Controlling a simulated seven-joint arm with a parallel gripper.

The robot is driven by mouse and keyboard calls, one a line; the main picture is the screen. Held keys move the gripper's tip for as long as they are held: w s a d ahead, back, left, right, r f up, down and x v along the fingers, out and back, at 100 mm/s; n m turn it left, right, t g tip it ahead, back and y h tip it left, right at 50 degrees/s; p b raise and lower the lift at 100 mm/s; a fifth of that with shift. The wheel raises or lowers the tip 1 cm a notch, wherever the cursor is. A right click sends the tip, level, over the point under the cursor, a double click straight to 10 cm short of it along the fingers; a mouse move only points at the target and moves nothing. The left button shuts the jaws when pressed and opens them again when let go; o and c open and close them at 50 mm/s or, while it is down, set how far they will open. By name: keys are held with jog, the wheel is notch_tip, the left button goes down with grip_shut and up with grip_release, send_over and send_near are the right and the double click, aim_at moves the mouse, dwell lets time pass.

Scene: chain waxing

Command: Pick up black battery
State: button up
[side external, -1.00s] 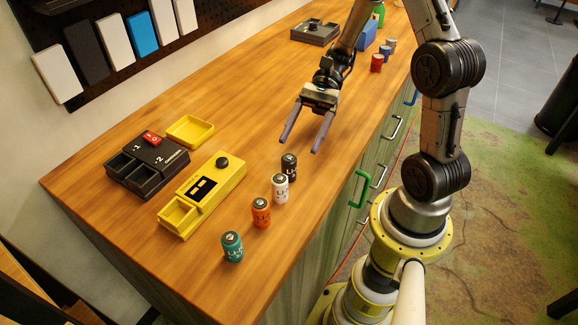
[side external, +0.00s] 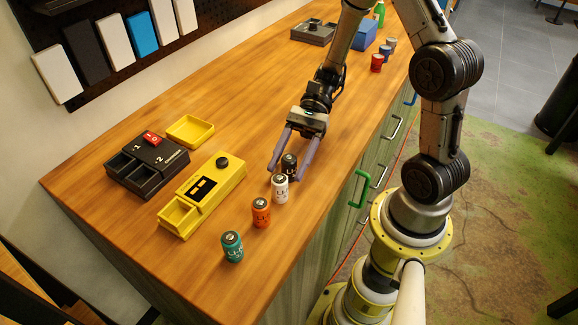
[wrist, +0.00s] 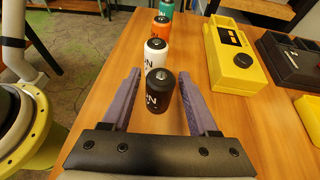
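The black battery (side external: 289,163) stands upright on the wooden table at the near end of a row of batteries. In the wrist view the black battery (wrist: 160,92) sits between the two fingers, with a gap visible on both sides. My gripper (side external: 287,172) is open and low over the table, its purple-grey fingers on either side of the battery. The open fingers also show in the wrist view (wrist: 161,82). The white battery (side external: 280,188) stands just beyond the fingertips, close to the black one.
An orange battery (side external: 261,212) and a teal battery (side external: 232,246) continue the row. A yellow device (side external: 203,193), a dark charger (side external: 147,165) and a yellow tray (side external: 190,131) lie to the left.

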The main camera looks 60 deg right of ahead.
grip_shut()
